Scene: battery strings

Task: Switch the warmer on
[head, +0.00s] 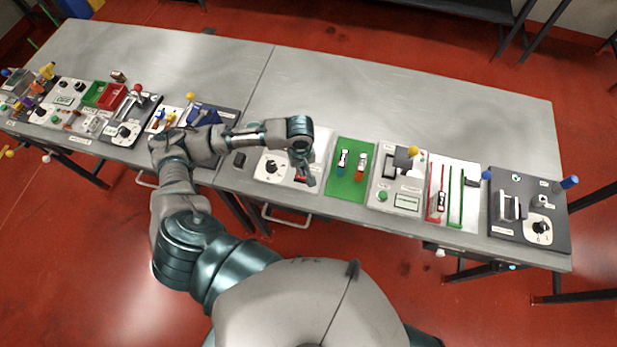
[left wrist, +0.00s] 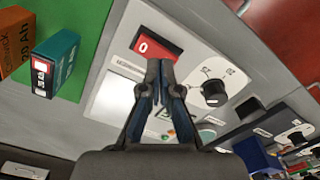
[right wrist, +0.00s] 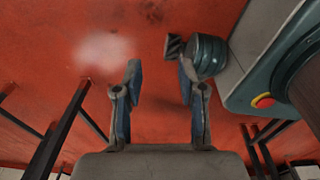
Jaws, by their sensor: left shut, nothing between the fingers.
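The white panel (head: 262,180) with a black dial (head: 271,167) lies in the middle of the bench. In the left wrist view this panel (left wrist: 190,30) carries a red rocker switch (left wrist: 150,43) marked 0, with the dial (left wrist: 214,92) to its right. I take it for the warmer's panel, but its label is too small to read. My left gripper (left wrist: 160,68) is shut and empty, its fingertips at the near edge of the red switch. I cannot tell whether they touch. My right gripper (right wrist: 160,82) is open and empty over the red floor.
A green mat (head: 345,190) with a teal and an orange battery lies right of the panel. More panels with levers and knobs line the bench's front edge on both sides. The back of the grey bench (head: 400,95) is clear.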

